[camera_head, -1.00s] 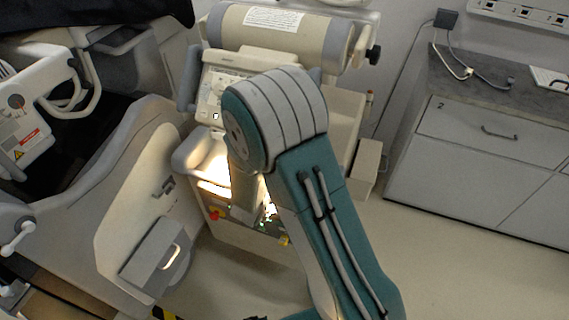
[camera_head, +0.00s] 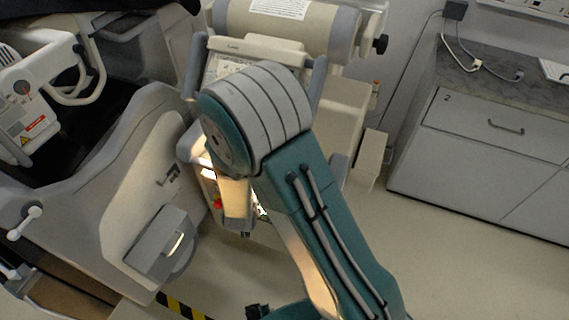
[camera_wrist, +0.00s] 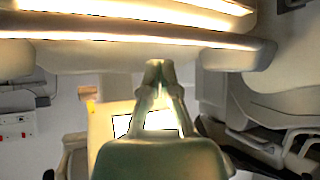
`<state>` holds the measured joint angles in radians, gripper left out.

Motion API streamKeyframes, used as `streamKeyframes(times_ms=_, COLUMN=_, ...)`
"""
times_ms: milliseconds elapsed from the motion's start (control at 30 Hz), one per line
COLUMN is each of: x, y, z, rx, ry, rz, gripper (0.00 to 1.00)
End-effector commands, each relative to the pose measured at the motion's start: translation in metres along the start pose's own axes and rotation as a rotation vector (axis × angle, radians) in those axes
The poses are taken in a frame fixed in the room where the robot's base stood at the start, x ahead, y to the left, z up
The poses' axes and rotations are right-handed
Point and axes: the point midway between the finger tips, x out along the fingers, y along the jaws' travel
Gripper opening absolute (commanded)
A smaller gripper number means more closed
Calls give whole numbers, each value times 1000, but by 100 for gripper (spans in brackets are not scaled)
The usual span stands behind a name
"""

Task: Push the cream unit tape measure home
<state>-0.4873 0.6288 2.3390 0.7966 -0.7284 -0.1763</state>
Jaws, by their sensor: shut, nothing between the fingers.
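The cream unit (camera_head: 345,108) stands at the back centre of the head view, with a cream roll (camera_head: 285,28) on top and a panel below it. My arm crosses in front and hides much of its lower front. A small red part (camera_head: 217,204) shows there beside my arm. I cannot pick out the tape measure in either view. My gripper (camera_wrist: 160,68) is shut and empty in the wrist view, its tips near a pale, brightly lit edge (camera_wrist: 100,38). I cannot tell whether they touch it. In the head view my gripper (camera_head: 244,233) is small and points down.
A grey-and-cream machine (camera_head: 125,205) stands close on the left, with a box-like part (camera_head: 160,240) sticking out. A drawer cabinet (camera_head: 470,160) is at the right. Black-and-yellow tape (camera_head: 183,307) marks the floor at the lower left. The floor at the right is clear.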

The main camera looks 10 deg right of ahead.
Motion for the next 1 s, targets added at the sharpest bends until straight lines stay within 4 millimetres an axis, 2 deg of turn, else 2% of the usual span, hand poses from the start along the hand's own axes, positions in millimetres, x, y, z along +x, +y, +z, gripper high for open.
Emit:
streamKeyframes(times_ms=100, x=2, y=-29, z=50, rx=-162, ry=-192, rz=-149, gripper=0)
streamKeyframes(times_ms=200, x=-5, y=-42, z=95, rx=-318, ry=-361, rz=-250, gripper=0)
streamKeyframes(times_ms=267, x=-12, y=-43, z=120, rx=-417, ry=-463, rz=-295, gripper=0)
streamKeyframes(times_ms=367, x=-25, y=-35, z=159, rx=-594, ry=-630, rz=-348, gripper=0)
streamKeyframes(times_ms=533, x=-47, y=3, z=207, rx=-927, ry=-895, rz=-366, gripper=0)
streamKeyframes(times_ms=633, x=-56, y=34, z=220, rx=-1137, ry=-1031, rz=-331, gripper=0)
streamKeyframes(times_ms=767, x=-60, y=76, z=219, rx=-1424, ry=-1169, rz=-237, gripper=0)
streamKeyframes(times_ms=900, x=-55, y=115, z=197, rx=-1741, ry=-1259, rz=-69, gripper=0)
streamKeyframes(times_ms=1000, x=-46, y=132, z=171, rx=-1964, ry=-1273, rz=88, gripper=0)
